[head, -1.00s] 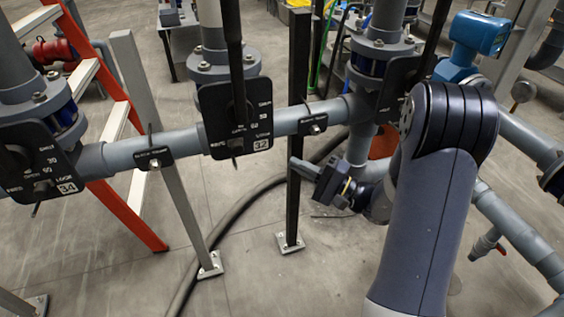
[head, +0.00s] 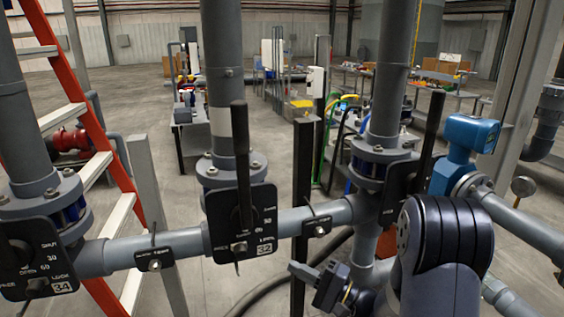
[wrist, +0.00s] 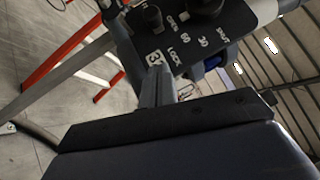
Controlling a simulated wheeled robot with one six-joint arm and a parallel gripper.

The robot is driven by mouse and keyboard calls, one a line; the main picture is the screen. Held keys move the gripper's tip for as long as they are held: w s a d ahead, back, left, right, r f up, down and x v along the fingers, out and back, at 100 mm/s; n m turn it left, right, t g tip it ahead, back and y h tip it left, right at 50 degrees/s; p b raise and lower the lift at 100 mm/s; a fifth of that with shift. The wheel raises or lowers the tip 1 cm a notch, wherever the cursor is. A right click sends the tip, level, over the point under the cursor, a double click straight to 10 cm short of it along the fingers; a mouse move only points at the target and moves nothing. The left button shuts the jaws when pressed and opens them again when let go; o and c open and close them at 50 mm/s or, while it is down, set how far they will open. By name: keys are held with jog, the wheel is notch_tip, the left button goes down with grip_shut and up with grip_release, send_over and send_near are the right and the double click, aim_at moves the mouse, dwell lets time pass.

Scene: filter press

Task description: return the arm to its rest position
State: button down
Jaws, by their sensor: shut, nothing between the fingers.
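My arm (head: 440,275) rises at the lower right of the head view, its dark ribbed joint in front of the pipes. My gripper (head: 296,269) points left, just below the horizontal grey pipe and near a dark upright post. It is shut and empty. In the wrist view the narrow closed fingers (wrist: 156,86) stand in front of a black valve plate (wrist: 190,38) and partly cover its number label. I cannot tell from this view whether the fingers touch the plate.
Valve plate 32 (head: 240,226) with its upright black lever (head: 241,150) is left of my gripper. Valve plate 34 (head: 38,262) is at far left. The horizontal pipe (head: 185,248) runs close above my gripper. A blue actuator (head: 468,135) stands behind my arm. An orange ladder (head: 85,115) is at left.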

jog(key=r+p+x, duration=0.1)
jog(key=p+x, duration=0.3)
jog(key=x, duration=0.3)
jog(key=shift+s, duration=0.2)
jog(key=shift+s+a+p, duration=0.1)
jog(key=shift+a+p, duration=0.15)
jog(key=shift+p, duration=1.15)
jog(key=shift+f+b, duration=0.3)
jog(key=shift+b, duration=0.35)
jog(key=b, duration=0.3)
jog(key=shift+d+f, duration=0.3)
jog(key=shift+f, duration=0.1)
jog(key=shift+f+b, duration=0.1)
jog(key=shift+b, duration=0.55)
